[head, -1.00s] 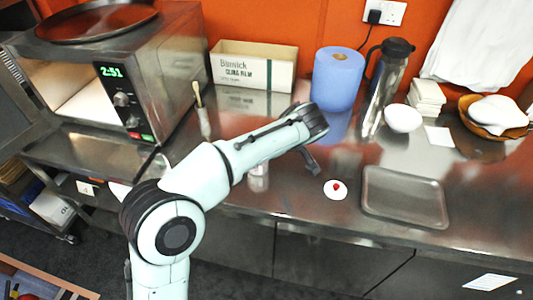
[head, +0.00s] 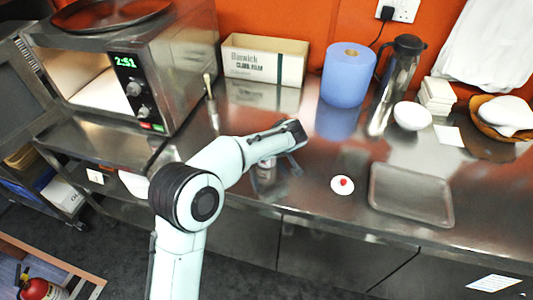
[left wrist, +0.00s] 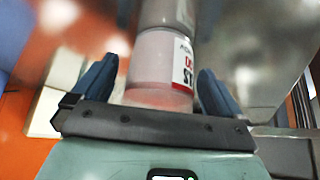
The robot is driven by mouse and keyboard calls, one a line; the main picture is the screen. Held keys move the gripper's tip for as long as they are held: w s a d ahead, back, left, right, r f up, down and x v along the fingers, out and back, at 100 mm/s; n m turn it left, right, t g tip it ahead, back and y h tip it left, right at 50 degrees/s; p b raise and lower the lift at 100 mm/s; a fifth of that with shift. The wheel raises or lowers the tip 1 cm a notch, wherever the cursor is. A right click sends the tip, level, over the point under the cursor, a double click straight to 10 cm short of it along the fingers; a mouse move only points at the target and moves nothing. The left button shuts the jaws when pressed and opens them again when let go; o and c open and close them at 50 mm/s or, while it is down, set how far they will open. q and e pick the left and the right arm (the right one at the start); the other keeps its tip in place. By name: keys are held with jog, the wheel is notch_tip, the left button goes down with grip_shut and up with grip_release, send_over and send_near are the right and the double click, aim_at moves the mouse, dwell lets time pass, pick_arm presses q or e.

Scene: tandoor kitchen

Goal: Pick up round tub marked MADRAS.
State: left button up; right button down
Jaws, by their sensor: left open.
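A small round tub (head: 266,169) stands near the front edge of the steel counter, partly hidden by my left arm in the head view. In the left wrist view a pale round tub (left wrist: 160,68) with a white and red label lies between the fingers. Only parts of its letters show, and I cannot read MADRAS. My left gripper (head: 281,158) is open beside the tub, low over the counter. In the wrist view its two blue fingers (left wrist: 158,72) are on either side of the tub, with no clear contact. My right gripper is not in view.
A white disc with a red knob (head: 343,185) and a grey tray (head: 412,195) lie to the right. Behind stand a cardboard box (head: 264,60), a blue paper roll (head: 347,75), a steel flask (head: 397,80) and a white bowl (head: 412,117). An oven (head: 140,70) stands left.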

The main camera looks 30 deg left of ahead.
pick_arm(q)
jog(key=c, duration=1.2)
jog(key=shift+r, duration=0.1)
